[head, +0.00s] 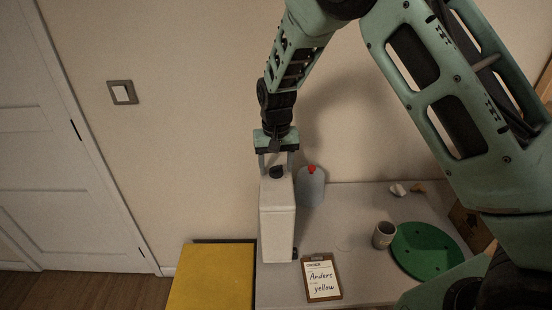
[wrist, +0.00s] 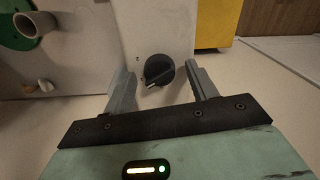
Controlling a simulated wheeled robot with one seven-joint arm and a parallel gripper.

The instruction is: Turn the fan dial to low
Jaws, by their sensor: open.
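The fan dial is a round black knob (wrist: 159,70) with a raised grip bar, on the end face of a white box-shaped unit (wrist: 152,25). My gripper (wrist: 160,77) is open, with one finger on each side of the dial. In the head view my gripper (head: 276,165) points down over the dial. A gap shows between each finger and the knob in the wrist view.
A grey bottle with a red cap (head: 310,188) stands close right of the unit. A clipboard (head: 322,278), a cup (head: 383,235) and a green disc (head: 420,262) are on the grey table (head: 350,205). A yellow-topped block (head: 212,278) is at left. The wall is behind.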

